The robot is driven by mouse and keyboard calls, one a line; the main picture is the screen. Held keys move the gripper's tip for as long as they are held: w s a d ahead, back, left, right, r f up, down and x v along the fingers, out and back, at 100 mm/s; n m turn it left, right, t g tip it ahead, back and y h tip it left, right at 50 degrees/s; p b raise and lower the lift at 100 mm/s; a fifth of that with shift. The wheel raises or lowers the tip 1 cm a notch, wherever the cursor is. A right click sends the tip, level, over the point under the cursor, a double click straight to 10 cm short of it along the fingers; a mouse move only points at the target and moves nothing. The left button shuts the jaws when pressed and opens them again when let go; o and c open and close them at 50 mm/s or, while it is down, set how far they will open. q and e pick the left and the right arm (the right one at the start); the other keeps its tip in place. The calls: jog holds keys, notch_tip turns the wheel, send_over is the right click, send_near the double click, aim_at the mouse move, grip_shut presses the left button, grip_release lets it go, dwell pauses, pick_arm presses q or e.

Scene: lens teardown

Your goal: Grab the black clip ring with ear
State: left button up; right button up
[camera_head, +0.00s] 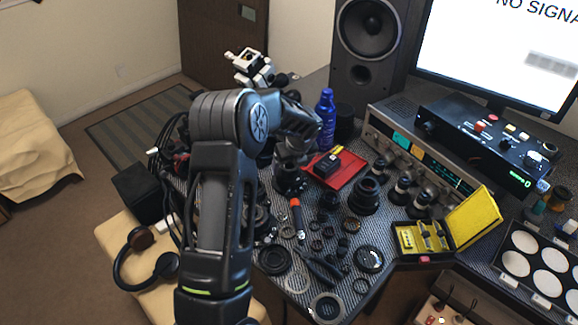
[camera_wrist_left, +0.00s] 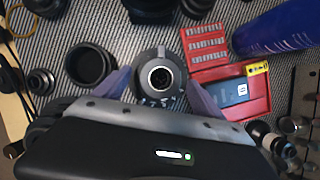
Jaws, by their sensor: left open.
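My left gripper (camera_head: 288,188) reaches down over the table among the lens parts. In the left wrist view its fingers (camera_wrist_left: 160,92) are apart, one on each side of a round grey-black part with a pale centre (camera_wrist_left: 158,77). I cannot tell whether they touch it. Several dark rings lie on the table, including a wide black ring (camera_head: 273,259) and a small thin ring (camera_head: 361,286). My arm hides part of the table. My right gripper is not in view.
A red tray (camera_head: 347,176) and a blue bottle (camera_head: 326,112) stand close behind the gripper. A dark cup-like part (camera_wrist_left: 89,65) is beside the left finger. A yellow case (camera_head: 409,246) stands at the right. Loose lens parts crowd the front table.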

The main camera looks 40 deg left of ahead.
pick_arm(q)
jog(key=shift+w+a+f, duration=0.15)
jog(key=shift+a+f, duration=0.05)
jog(key=shift+f, duration=0.4)
jog(key=shift+c, duration=0.2)
jog(key=c, duration=1.4)
